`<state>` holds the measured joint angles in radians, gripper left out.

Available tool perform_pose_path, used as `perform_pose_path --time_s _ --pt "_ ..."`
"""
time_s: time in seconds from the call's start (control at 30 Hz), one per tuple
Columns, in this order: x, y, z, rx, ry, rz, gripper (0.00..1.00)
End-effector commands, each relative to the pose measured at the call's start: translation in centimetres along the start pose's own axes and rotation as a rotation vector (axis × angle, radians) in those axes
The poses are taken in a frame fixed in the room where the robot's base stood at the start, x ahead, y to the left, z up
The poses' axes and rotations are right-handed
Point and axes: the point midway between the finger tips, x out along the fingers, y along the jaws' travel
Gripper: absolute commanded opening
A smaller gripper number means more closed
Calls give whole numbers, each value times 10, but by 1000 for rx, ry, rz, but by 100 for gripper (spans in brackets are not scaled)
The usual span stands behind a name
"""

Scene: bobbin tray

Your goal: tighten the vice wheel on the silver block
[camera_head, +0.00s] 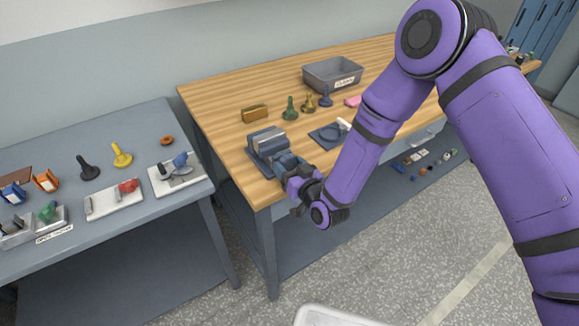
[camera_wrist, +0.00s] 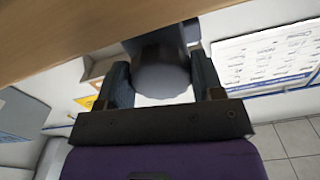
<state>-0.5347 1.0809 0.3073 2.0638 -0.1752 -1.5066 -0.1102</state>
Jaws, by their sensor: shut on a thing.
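The blue-grey vice (camera_head: 257,158) stands near the front left corner of the wooden bench, with the silver block (camera_head: 267,137) at its jaws. My gripper (camera_head: 298,181) is at the front end of the vice, by the bench edge. In the wrist view, my gripper (camera_wrist: 160,78) has its two dark fingers on either side of the rounded grey vice wheel (camera_wrist: 161,74) and is shut on it. The wheel is mostly hidden by my gripper in the head view. I cannot tell how firmly the block is clamped.
A grey bin (camera_head: 333,74) stands at the back of the wooden bench (camera_head: 225,95). A brass-coloured block (camera_head: 255,113), a green piece (camera_head: 290,108) and a blue plate (camera_head: 325,138) are near the vice. A grey table (camera_head: 130,135) with several fixtures stands at left.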

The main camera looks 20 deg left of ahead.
Motion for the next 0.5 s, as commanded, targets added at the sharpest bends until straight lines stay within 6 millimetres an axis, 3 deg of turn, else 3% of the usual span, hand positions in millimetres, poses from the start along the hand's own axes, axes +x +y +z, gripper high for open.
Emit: perform_pose_path --time_s 0.5 --pt "-1 0 1 489 -1 4 37"
